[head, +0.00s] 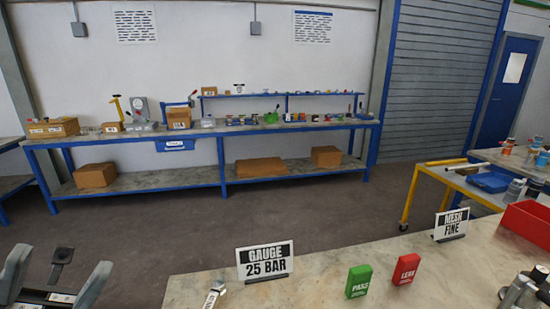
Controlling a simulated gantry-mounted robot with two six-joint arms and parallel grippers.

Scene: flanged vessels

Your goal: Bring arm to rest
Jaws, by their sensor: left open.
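My left gripper (60,262) is at the lower left of the head view. Its two grey fingers stand wide apart, and I see nothing held between them. It is over the floor, to the left of the near table (330,275) and apart from it. My right gripper does not show in this view.
On the near table stand a "GAUGE 25 BAR" sign (265,261), a green PASS block (358,281), a red LESS block (406,269) and a "MESH FINE" sign (451,224). A red bin (527,224) and metal parts (520,290) are at right. Open floor lies behind.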

